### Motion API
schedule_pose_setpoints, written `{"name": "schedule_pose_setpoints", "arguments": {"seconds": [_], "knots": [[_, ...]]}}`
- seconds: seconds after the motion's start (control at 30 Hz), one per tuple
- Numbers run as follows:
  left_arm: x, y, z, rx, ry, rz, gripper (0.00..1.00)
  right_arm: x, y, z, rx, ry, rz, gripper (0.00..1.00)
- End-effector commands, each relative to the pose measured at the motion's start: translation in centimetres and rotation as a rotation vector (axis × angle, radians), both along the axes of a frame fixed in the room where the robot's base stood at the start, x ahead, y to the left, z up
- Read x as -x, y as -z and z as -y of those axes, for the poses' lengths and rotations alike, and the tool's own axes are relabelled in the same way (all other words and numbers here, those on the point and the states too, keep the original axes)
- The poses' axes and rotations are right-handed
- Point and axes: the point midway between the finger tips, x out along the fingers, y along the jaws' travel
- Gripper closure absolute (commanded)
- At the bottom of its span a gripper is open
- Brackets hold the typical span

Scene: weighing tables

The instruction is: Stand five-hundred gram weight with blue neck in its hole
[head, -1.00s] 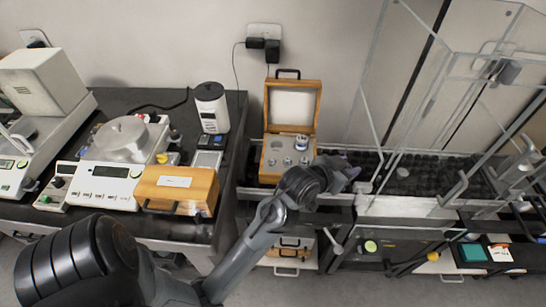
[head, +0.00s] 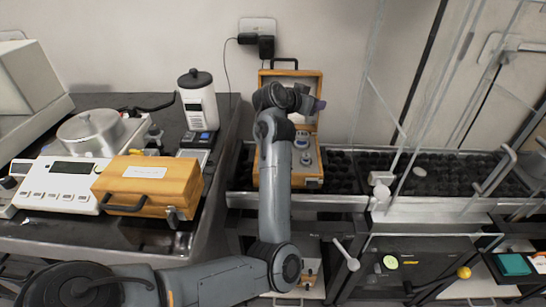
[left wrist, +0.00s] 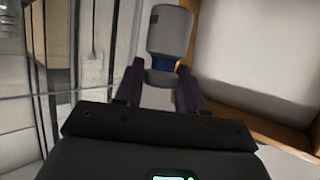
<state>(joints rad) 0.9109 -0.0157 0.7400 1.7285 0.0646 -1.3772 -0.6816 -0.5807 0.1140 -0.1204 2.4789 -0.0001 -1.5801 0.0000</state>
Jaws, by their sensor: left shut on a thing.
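My left gripper (head: 314,106) is over the open wooden weight box (head: 258,178), in front of its raised lid. In the left wrist view, my left gripper (left wrist: 160,82) is shut on the weight with a blue neck (left wrist: 170,32), a grey cylinder with a blue band between the fingers. The weight is clear of the box floor. Other metal weights (head: 303,158) stand in the box. My left forearm hides the left part of the box, so the holes there cannot be seen. My right gripper is not in view.
The lid's pale lining (left wrist: 260,60) is close beside the held weight in the left wrist view. A closed wooden case (head: 150,185) and a balance (head: 62,190) stand on the left table. A glass-walled enclosure (head: 420,120) stands to the right.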

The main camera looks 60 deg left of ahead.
Motion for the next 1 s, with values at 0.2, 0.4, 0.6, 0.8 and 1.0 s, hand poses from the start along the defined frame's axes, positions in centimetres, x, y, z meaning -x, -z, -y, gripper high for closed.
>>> {"name": "schedule_pose_setpoints", "arguments": {"seconds": [0.2, 0.4, 0.6, 0.8, 1.0], "knots": [[1.9, 1.6, -1.3, -0.001, 0.003, 0.005, 1.00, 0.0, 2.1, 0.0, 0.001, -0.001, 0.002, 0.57], [5.5, 4.1, -3.0, 0.000, 0.001, 0.006, 1.00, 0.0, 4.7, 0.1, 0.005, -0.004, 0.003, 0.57], [8.6, 6.0, -4.4, -0.002, 0.004, 0.006, 1.00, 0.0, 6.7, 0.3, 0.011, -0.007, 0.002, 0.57], [10.2, 6.8, -5.2, -0.003, 0.004, 0.003, 1.00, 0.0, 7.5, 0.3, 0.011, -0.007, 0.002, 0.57], [10.5, 7.5, -5.3, -0.002, 0.006, 0.003, 1.00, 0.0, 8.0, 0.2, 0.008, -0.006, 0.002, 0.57]]}}
